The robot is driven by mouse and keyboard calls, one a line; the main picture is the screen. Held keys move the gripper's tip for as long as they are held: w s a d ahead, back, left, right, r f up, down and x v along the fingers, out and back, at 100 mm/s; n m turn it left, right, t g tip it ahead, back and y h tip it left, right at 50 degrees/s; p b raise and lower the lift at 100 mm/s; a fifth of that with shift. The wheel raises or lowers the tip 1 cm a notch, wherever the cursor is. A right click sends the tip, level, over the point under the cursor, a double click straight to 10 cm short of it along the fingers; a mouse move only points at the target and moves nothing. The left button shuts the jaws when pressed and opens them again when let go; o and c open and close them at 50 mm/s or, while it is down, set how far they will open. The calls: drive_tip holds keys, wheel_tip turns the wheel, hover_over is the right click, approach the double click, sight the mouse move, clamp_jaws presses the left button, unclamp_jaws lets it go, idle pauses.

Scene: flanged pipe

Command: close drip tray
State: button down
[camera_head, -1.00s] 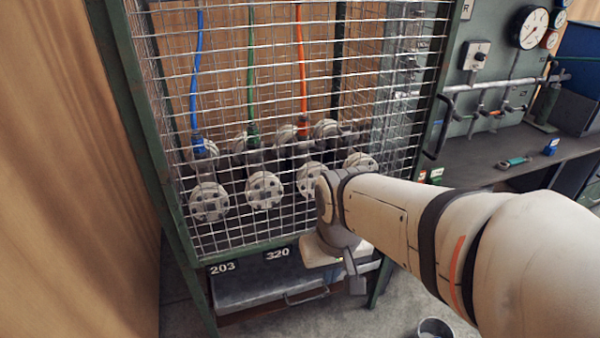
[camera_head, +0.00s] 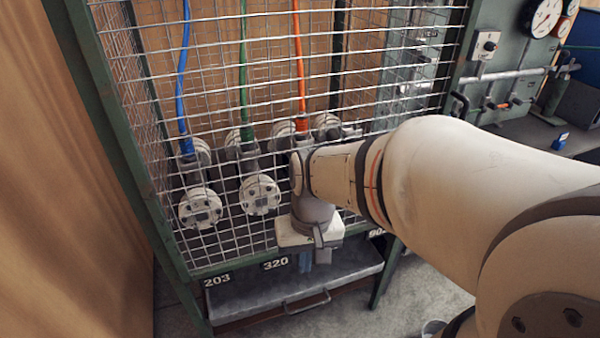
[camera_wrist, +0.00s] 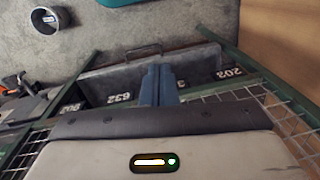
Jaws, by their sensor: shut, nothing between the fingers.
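The grey metal drip tray (camera_head: 245,298) sits low under the mesh cage and sticks out in front of it, with its inside partly visible. Its bar handle (camera_head: 306,302) is on the front edge. The tray (camera_wrist: 95,88) and its handle (camera_wrist: 143,50) also show in the wrist view. My gripper (camera_head: 304,264) is shut and empty, pointing down above the tray, behind the handle as seen from the front. In the wrist view its blue-grey fingers (camera_wrist: 158,82) overlap the tray's inside. I cannot tell whether they touch the tray.
The green-framed mesh cage (camera_head: 180,235) holds flanged pipes (camera_head: 200,207) close behind my gripper. A metal bucket (camera_wrist: 45,19) stands on the floor before the tray. A wooden wall (camera_head: 60,200) is at left. A workbench (camera_head: 530,138) is at right.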

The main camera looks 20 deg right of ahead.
drive_tip(key=w+d+f+m+t+y+b, duration=0.25)
drive_tip(key=d+f+m+y, duration=0.35)
drive_tip(key=f+m, duration=0.35)
drive_tip(key=w+d+f+m+t+y+b, duration=0.1)
drive_tip(key=w+d+f+m+t+y, duration=0.25)
drive_tip(key=d+f+m+y, duration=0.55)
drive_tip(key=s+d+f+m+t+h+b, duration=0.1)
drive_tip(key=s+d+f+m+t+h, duration=0.3)
drive_tip(key=f, duration=0.3)
drive_tip(key=s+d+f+m+t+h, duration=0.2)
drive_tip(key=d+f+m+t+h, duration=0.15)
drive_tip(key=f+m+h, duration=0.35)
drive_tip(key=s+d+f+m+t+h+b, duration=0.1)
drive_tip(key=s+d+f+m+t+h, duration=0.1)
drive_tip(key=d+f+m+t+h, duration=0.4)
drive_tip(key=w+a+b, duration=0.1)
drive_tip(key=w, duration=0.5)
drive_tip(key=w+a+f+n+g+y+b, duration=0.1)
drive_tip(key=w, duration=0.6)
drive_tip(key=shift+w+a+f+b, duration=0.15)
drive_tip(key=shift+w+f+b, duration=0.15)
drive_tip(key=shift+b, duration=0.1)
drive_tip(key=shift+g, duration=0.25)
